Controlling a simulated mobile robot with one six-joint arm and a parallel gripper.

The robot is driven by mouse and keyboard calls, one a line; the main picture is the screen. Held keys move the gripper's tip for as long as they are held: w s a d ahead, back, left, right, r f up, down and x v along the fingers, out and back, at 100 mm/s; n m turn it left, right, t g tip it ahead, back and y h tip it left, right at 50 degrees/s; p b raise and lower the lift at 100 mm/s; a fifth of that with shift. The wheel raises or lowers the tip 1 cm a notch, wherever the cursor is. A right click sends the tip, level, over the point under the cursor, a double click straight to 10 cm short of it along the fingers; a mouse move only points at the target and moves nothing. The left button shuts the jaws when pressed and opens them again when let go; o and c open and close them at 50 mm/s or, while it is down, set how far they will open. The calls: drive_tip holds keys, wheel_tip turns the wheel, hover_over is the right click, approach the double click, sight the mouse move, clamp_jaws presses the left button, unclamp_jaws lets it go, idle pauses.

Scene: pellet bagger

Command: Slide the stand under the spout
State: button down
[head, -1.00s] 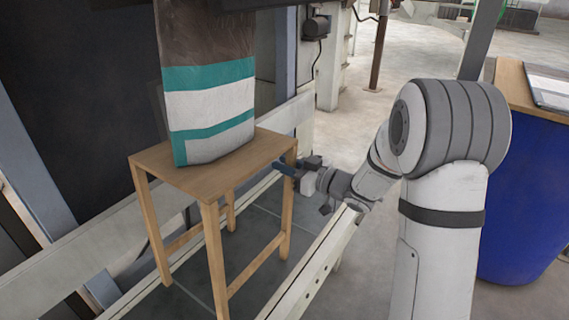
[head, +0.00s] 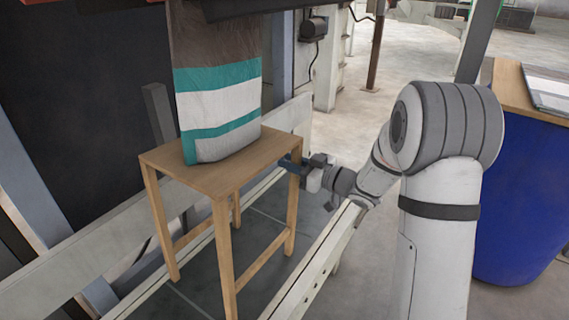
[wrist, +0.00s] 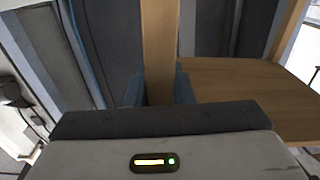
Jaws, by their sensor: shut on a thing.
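The stand (head: 225,180) is a pale wooden stool with a flat square top and several legs, upright at the left of centre in the head view. A brown, teal and white bag (head: 219,100) stands on its top, and its upper end reaches up under a dark overhead part. My gripper (head: 287,163) is at the stand's right corner, shut on one of its legs. In the wrist view the fingers (wrist: 158,90) lie either side of that wooden leg (wrist: 159,45). I cannot make out the spout; the bag's mouth is hidden.
A pale rail (head: 325,255) runs between my arm and the stand, and another pale beam (head: 75,255) runs behind it. A dark panel (head: 75,110) stands at the left. A blue bin (head: 525,200) is at the right. Open floor shows behind my arm.

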drive_tip(key=shift+w+d, duration=0.4)
drive_tip(key=shift+w, duration=0.1)
drive_tip(key=c, duration=1.2)
unclamp_jaws()
drive_tip(key=shift+o, duration=0.2)
drive_tip(key=shift+s, duration=0.1)
drive_tip(key=p+v, duration=0.1)
drive_tip(key=v, duration=0.6)
drive_tip(key=shift+s+d, duration=0.25)
drive_tip(key=shift+c, duration=0.2)
